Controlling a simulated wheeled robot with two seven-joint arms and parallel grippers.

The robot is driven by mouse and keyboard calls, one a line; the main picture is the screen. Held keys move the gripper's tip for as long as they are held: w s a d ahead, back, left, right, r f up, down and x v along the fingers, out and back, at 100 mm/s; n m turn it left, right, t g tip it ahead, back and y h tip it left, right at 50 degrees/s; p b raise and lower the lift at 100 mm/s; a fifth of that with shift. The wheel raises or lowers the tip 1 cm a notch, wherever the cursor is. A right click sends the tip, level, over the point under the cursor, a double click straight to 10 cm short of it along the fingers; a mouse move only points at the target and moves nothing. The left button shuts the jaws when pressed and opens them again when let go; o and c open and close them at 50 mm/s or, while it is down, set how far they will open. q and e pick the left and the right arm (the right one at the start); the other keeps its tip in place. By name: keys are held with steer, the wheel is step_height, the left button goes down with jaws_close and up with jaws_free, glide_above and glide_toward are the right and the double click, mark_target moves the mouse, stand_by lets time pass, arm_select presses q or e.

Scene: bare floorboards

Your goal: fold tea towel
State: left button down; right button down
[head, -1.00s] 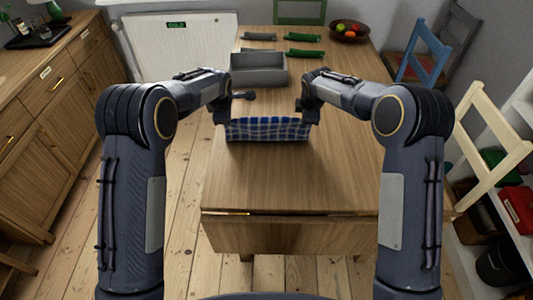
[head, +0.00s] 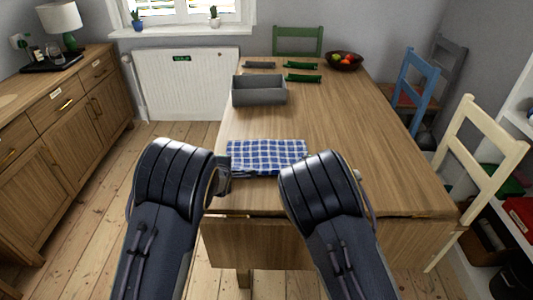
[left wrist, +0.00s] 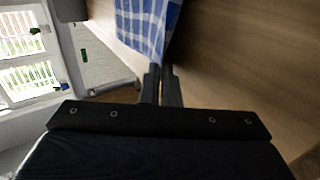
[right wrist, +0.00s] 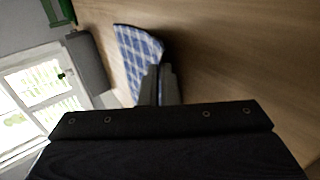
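The blue-and-white checked tea towel (head: 265,153) lies spread on the wooden table, with its near edge towards me. My left gripper (left wrist: 160,70) is at the towel's near left corner, and its fingers are close together with the cloth running in to their tips. My right gripper (right wrist: 158,70) is at the near right part, with its fingers close together on the cloth edge. In the head view my right forearm hides the right gripper and the near right corner. The towel also shows in the left wrist view (left wrist: 148,22) and the right wrist view (right wrist: 138,50).
A grey open box (head: 259,96) stands behind the towel on the table (head: 350,125). Green and dark rolled things (head: 303,78) and a fruit bowl (head: 345,61) are at the far end. Chairs, one cream (head: 480,150), stand at the right. The table right of the towel is clear.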

arm_select(q)
steer(key=shift+s+f, duration=0.15)
arm_select(e)
steer(key=shift+s, duration=0.15)
steer(key=shift+f, duration=0.1)
